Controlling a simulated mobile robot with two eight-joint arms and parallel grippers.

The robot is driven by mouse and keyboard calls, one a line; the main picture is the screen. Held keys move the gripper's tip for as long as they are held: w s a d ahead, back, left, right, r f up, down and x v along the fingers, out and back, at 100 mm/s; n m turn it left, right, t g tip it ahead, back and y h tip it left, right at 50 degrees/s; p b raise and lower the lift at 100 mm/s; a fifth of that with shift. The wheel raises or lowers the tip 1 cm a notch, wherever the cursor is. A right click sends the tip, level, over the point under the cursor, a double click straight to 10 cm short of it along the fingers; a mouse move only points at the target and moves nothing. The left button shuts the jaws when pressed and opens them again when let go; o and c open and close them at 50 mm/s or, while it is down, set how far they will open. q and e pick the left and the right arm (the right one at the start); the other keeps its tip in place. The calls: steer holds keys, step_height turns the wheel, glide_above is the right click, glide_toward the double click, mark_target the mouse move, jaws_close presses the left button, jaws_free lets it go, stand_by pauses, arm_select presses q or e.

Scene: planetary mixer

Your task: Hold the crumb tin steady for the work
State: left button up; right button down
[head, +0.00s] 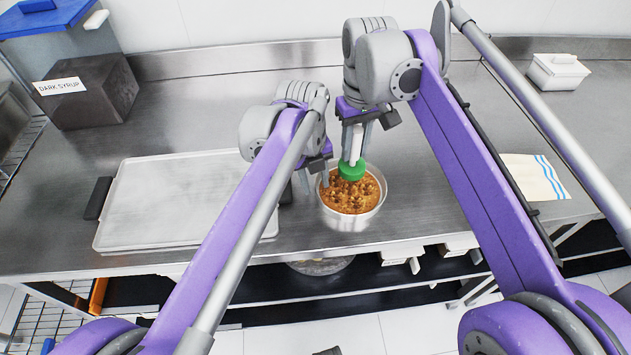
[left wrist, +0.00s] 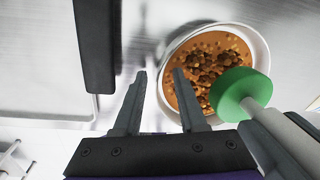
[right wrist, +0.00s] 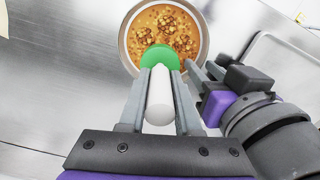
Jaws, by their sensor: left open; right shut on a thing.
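The crumb tin (head: 346,223) is a round pale metal pan near the counter's front edge, filled with brown crumb (head: 350,200). My left gripper (head: 314,184) is open at the tin's left rim. In the left wrist view its fingers (left wrist: 160,76) lie either side of the rim (left wrist: 262,50), one over the crumb and one outside; contact cannot be told. My right gripper (head: 355,145) is shut on the white handle of a tamper (right wrist: 159,95) with a round green head (head: 351,171). The head is over the crumb at the tin's back; whether it presses is unclear.
A flat metal tray (head: 110,240) with dark handles lies left of the tin, its right handle close to my left gripper. A dark syrup box (head: 95,90) stands back left. A striped cloth (head: 535,177) and white container (head: 558,71) are right.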

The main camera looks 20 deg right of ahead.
arm_select(q)
steer(key=shift+f, duration=0.4)
steer(key=shift+c, duration=0.3)
jaws_close()
stand_by(1.8)
